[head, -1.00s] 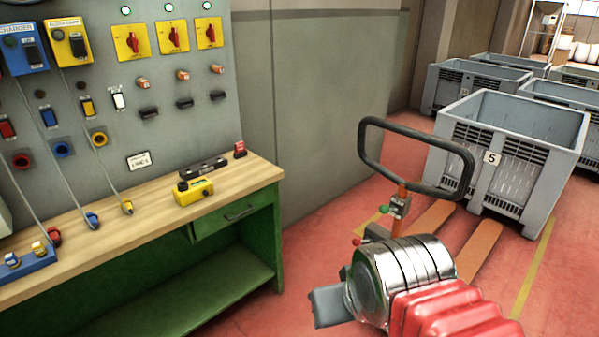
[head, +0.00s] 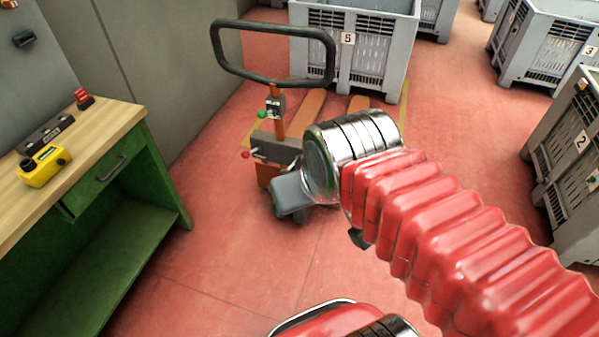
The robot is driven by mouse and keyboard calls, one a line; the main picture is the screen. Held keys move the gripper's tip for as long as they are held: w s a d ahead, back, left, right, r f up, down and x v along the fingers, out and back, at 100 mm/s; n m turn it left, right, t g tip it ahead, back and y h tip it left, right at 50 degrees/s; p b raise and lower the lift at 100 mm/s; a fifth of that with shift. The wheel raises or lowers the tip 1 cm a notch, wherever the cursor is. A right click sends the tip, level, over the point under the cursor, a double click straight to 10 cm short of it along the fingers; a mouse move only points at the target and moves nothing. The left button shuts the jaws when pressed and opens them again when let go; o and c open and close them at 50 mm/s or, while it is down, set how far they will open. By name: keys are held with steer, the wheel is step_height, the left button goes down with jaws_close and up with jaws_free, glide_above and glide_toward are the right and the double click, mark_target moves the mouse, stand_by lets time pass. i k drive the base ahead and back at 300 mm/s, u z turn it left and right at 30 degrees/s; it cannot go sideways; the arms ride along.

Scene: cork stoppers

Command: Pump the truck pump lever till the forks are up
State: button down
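The pallet truck stands on the red floor at upper middle. Its black loop handle (head: 326,62) tops an orange post (head: 279,124). A small green knob (head: 262,114) sits on the post, and a red knob (head: 245,154) on a thin rod lower left. I cannot tell which is the pump lever. The orange forks (head: 311,106) point to the crate marked 5 and look low; their exact height is unclear. My gripper (head: 290,194) shows only as a grey part beyond the silver wrist, in front of the truck's base. I see no fingers clearly and no contact.
A green workbench (head: 165,178) with a wooden top stands at left, holding a yellow device (head: 43,166). Grey crate 5 (head: 395,45) is behind the truck; crates 2 (head: 570,190) and 3 (head: 535,45) are at right. Red floor between bench and truck is clear.

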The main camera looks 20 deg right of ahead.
mark_target(283, 171)
steer(key=u, duration=0.25)
steer(key=i, duration=1.05)
steer(key=u, duration=0.1)
